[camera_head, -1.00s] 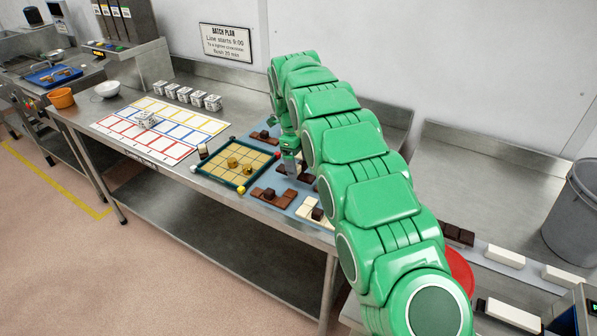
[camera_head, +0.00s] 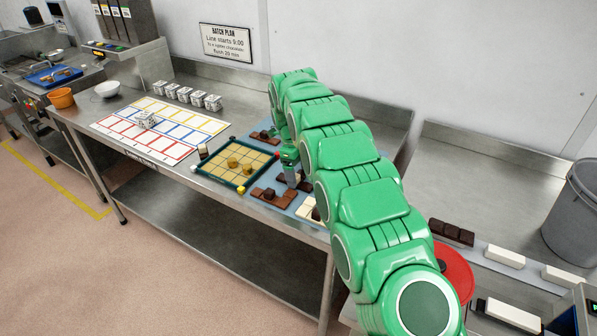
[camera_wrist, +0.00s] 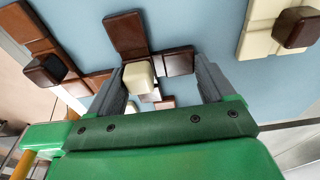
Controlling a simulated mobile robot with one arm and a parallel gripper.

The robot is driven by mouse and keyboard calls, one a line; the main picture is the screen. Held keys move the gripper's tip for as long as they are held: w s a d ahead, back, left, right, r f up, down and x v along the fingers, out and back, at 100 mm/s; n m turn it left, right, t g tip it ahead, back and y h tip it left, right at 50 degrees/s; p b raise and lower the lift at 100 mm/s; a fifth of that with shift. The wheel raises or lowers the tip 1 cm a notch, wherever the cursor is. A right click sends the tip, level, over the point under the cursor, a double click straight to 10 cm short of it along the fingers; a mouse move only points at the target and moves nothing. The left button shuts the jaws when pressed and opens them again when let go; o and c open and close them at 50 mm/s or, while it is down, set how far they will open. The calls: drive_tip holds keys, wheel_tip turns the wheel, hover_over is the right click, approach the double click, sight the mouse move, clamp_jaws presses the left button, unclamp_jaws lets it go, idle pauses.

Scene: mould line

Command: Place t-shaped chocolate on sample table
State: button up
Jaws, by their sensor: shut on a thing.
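A dark brown T-shaped chocolate (camera_wrist: 126,35) with a cream cube on it lies between my gripper's fingers in the wrist view, over the pale blue mat (camera_wrist: 195,18). My gripper (camera_wrist: 162,88) is shut on this chocolate; whether it is clear of the mat I cannot tell. In the head view my gripper (camera_head: 291,175) is low over the mat, right of the green-framed board, and its arm hides part of the mat. A milk-brown piece with a dark cube (camera_wrist: 46,70) lies left, and a cream piece with a dark cube (camera_wrist: 262,30) right. No label marks the sample table.
The green-framed board (camera_head: 240,163) with gold pieces stands left of the mat. A coloured grid sheet (camera_head: 160,127) and several printed cubes lie further left. A red round dish (camera_head: 456,275), dark bar (camera_head: 452,232) and cream bars (camera_head: 505,257) are on the right surface, with bare steel behind.

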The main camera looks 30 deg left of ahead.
drive_tip(key=o, duration=0.9)
drive_tip(key=shift+o, duration=0.2)
drive_tip(key=shift+r, duration=0.1)
drive_tip(key=shift+a+r, duration=0.2)
drive_tip(key=shift+r, duration=0.85)
drive_tip(key=shift+a+r, duration=0.15)
drive_tip(key=shift+r, duration=0.9)
drive_tip(key=shift+a+r, duration=0.2)
drive_tip(key=shift+r, duration=1.45)
